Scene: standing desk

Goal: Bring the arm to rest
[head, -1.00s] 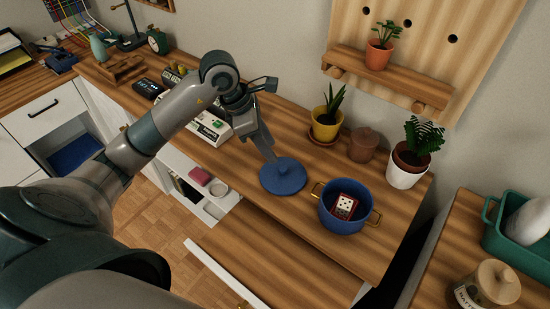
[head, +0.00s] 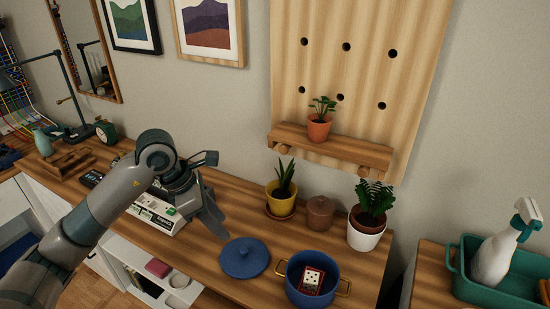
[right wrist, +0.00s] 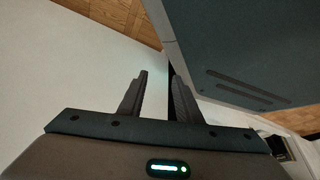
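My left gripper (head: 213,218) is above the wooden desk, up and to the left of the blue lid (head: 244,259) in the head view. Its fingers point down and I see them nearly edge-on, so their gap does not show. The lid lies flat on the desk, and I see nothing hanging from the fingers. My right gripper (right wrist: 160,78) shows in the right wrist view with its two fingers apart and nothing between them. It is outside the head view.
A blue pot (head: 313,283) with a red-and-white item inside stands right of the lid. A yellow plant pot (head: 280,202), brown jar (head: 320,213) and white plant pot (head: 365,236) stand behind. A teal caddy (head: 480,286) is at far right. A pale panel (right wrist: 70,75) lies near my right gripper.

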